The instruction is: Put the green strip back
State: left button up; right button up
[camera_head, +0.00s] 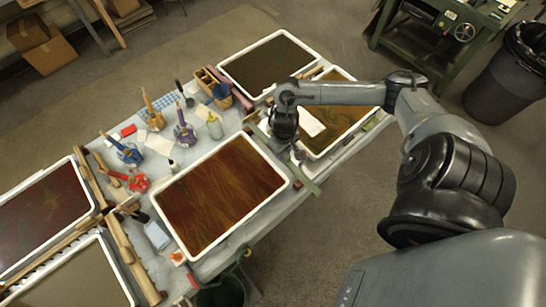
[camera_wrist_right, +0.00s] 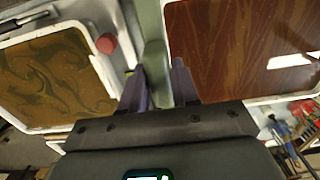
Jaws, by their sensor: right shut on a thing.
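The green strip (camera_head: 307,183) is long, narrow and pale green. It lies along the gap between the brown wood-grain tray (camera_head: 289,184) and the swirled olive tray (camera_head: 318,157). It also shows in the right wrist view (camera_wrist_right: 151,25), running down between my fingers. My right gripper (camera_head: 293,154) points down over this gap, and in the wrist view its fingers (camera_wrist_right: 158,92) are shut on the strip. The arm hides the middle of the strip, and I cannot tell whether the strip touches the table. My left gripper is not in view.
A dark tray (camera_head: 220,66) stands at the back, and two more trays are at the left. Several brush pots, such as a purple one (camera_head: 185,134), stand mid-table. A red round thing (camera_wrist_right: 106,44) is close beside the strip. A black bin (camera_head: 503,88) stands at the right.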

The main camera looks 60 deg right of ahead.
aim_at(291, 156)
jog(key=s, duration=0.1)
jog(key=s+f, duration=0.1)
jog(key=shift+s+d+f, duration=0.15)
jog(key=shift+s+d, duration=0.15)
jog(key=shift+d, duration=0.05)
jog(key=shift+s+f, duration=0.2)
jog(key=shift+f, duration=0.05)
jog(key=shift+w+f, duration=0.1)
jog(key=shift+f, duration=0.1)
jog(key=shift+w+d+f+b, duration=0.7)
jog(key=shift+w+d+f, duration=0.1)
jog(key=shift+w+f, duration=0.95)
jog(key=shift+w+d+f+b, duration=0.8)
jog(key=shift+w+f, duration=0.7)
jog(key=shift+f, duration=0.35)
jog(key=shift+w+d+f+b, duration=0.65)
jog(key=shift+w+d+f, duration=0.2)
jog(key=shift+w+f, duration=0.9)
jog(key=shift+s, duration=0.1)
jog(key=shift+f, duration=0.1)
jog(key=o, duration=0.9)
